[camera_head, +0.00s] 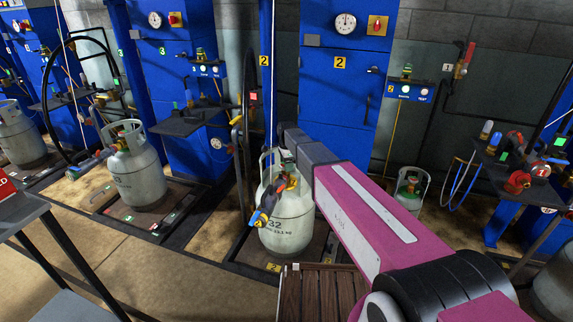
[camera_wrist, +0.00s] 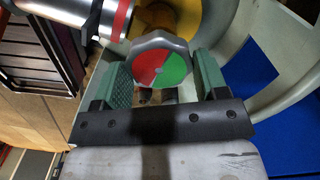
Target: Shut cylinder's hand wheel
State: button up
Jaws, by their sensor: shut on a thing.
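The hand wheel (camera_wrist: 161,62) is grey with a ribbed rim and a red and green disc on its face, seen in the wrist view. My gripper (camera_wrist: 163,84) has its green jaws on both sides of the wheel and is shut on it. The pale grey cylinder (camera_head: 288,228) marked 32 stands upright beside my pink arm in the head view. A filling head with a black, red and blue handle (camera_head: 268,203) sits at its top. In the head view I cannot make out the wheel or the jaws.
A silver connector with a red band (camera_wrist: 112,18) is close to the wheel's upper left. The cylinder's pale collar (camera_wrist: 230,48) curves round the jaws' right side. Blue cabinet (camera_head: 345,105) stands behind; another cylinder (camera_head: 137,175) stands to the left.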

jog(key=o, duration=0.9)
notch_tip(320, 180, up, 11)
jog(key=shift+f, duration=0.1)
